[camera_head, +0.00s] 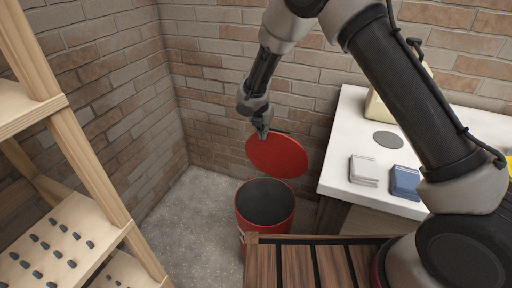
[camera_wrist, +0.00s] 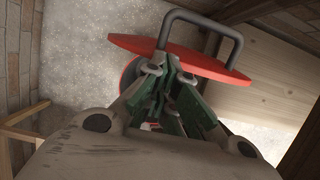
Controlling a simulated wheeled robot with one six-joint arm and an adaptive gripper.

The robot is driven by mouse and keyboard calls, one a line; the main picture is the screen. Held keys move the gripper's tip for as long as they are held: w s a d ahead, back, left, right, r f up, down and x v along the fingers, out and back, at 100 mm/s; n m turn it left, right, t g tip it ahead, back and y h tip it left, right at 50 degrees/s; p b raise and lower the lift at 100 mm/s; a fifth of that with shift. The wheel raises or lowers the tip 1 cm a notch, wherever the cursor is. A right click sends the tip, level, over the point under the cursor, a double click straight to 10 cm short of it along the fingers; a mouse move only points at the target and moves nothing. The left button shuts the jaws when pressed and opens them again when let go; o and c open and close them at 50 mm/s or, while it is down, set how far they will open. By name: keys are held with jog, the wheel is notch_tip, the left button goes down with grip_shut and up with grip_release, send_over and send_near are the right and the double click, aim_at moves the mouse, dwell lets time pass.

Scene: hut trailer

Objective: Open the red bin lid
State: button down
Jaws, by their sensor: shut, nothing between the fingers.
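The round red lid (camera_head: 277,157) is off the bin's mouth, tilted in the air above and behind it. The red bin (camera_head: 266,228) stands upright on the floor, its dark inside showing. My gripper (camera_head: 263,132) is at the lid's upper left edge. In the wrist view my gripper (camera_wrist: 172,66) is shut, with its fingers close to the lid (camera_wrist: 205,64) and to its grey loop handle (camera_wrist: 205,22). I see nothing between the fingers; what holds the lid up is unclear. Part of the bin's red rim (camera_wrist: 128,76) shows past the lid.
A white table (camera_head: 345,140) at right carries a pale stack (camera_head: 364,171), a blue item (camera_head: 405,182) and a container (camera_head: 378,108). A wooden shelf (camera_head: 100,180) stands at left. Brick walls are behind; grey floor (camera_head: 195,215) is clear left of the bin.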

jog(key=shift+w+d+r, duration=0.1)
jog(key=shift+w+d, duration=0.3)
jog(key=shift+w, duration=0.7)
jog(key=shift+w+d+r, duration=0.1)
jog(key=shift+w+d, duration=0.3)
jog(key=shift+w, duration=0.7)
jog(key=shift+w+d+r, duration=0.1)
jog(key=shift+w+d, duration=0.3)
jog(key=shift+w, duration=0.7)
